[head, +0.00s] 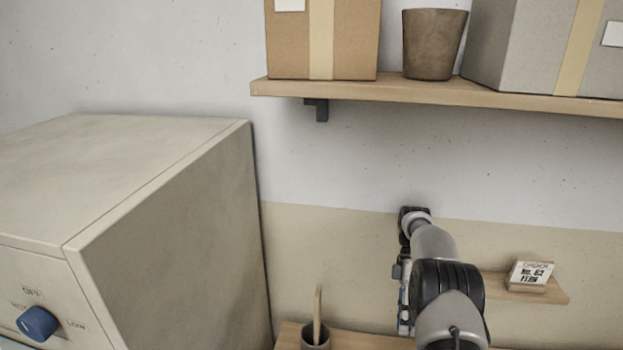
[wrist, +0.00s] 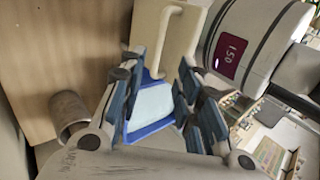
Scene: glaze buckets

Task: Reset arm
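My gripper (wrist: 160,98) shows in the wrist view with its two blue-padded fingers spread apart. A pale blue panel with a darker blue edge (wrist: 152,108) shows in the gap between them; it looks to lie beyond the fingers, and I see no finger closed on it. In the head view my arm reaches out at the lower right, in front of the wall and below the shelf. The gripper is mostly hidden there by the arm.
A wooden shelf (head: 430,90) with boxes and a brown pot (head: 432,45) spans the wall above my arm. A large beige cabinet with a blue knob (head: 38,323) fills the left. A small sign (head: 529,273) is right of my arm.

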